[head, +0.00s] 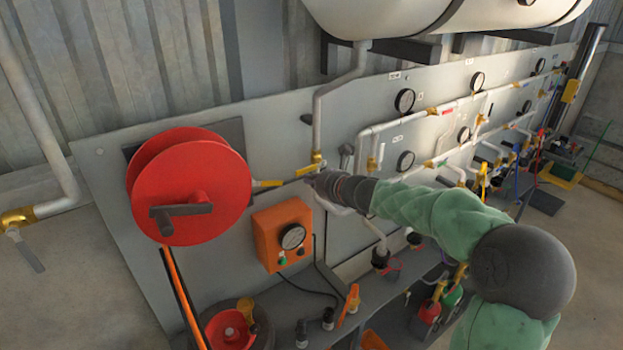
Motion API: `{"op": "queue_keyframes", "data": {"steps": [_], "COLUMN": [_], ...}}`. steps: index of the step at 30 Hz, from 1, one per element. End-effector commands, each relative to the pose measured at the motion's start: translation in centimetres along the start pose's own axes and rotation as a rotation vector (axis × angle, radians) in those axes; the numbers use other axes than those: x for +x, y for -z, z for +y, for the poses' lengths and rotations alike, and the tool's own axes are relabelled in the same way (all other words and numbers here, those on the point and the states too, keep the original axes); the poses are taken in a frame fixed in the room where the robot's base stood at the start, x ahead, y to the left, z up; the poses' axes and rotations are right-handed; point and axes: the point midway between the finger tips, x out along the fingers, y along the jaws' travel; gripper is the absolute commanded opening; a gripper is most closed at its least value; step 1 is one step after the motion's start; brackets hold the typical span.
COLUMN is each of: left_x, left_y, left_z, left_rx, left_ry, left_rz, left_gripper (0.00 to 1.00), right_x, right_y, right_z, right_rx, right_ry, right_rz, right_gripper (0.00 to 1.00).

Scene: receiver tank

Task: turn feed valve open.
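A grey pipe (318,115) comes down the panel from the white tank to a brass valve fitting (316,158), which I take as the feed valve. A yellow lever-like piece (305,170) shows at the fitting. Another yellow piece (267,183) lies to the left, by the red reel. My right gripper (314,181) is at the panel just below the brass fitting, its arm reaching in from the right. Its fingers are small and dark here, so I cannot tell whether they are open, shut or touching the lever. My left gripper is not in view.
A red hose reel (188,185) with a crank sticks out left of the valve. An orange gauge box (284,234) is below it. A white tank (430,14) hangs above. Gauges and pipes cover the grey panel (270,125) to the right. A shelf below holds several small items.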

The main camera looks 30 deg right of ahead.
Motion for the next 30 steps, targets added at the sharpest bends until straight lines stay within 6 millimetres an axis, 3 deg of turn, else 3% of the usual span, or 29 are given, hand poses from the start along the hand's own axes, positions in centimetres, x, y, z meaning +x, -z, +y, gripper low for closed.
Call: {"op": "queue_keyframes", "data": {"steps": [19, 30], "left_x": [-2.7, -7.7], "left_y": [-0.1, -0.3], "left_z": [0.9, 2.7], "left_rx": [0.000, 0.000], "left_ry": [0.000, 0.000], "left_rz": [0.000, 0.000], "left_gripper": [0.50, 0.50], "right_x": [-0.4, -1.1], "right_y": [-1.1, -3.2], "right_z": [0.2, 0.3], "right_rx": [0.127, 0.371], "right_ry": [-0.044, -0.128], "right_rz": [-0.002, -0.002], "right_gripper": [0.00, 0.00]}}
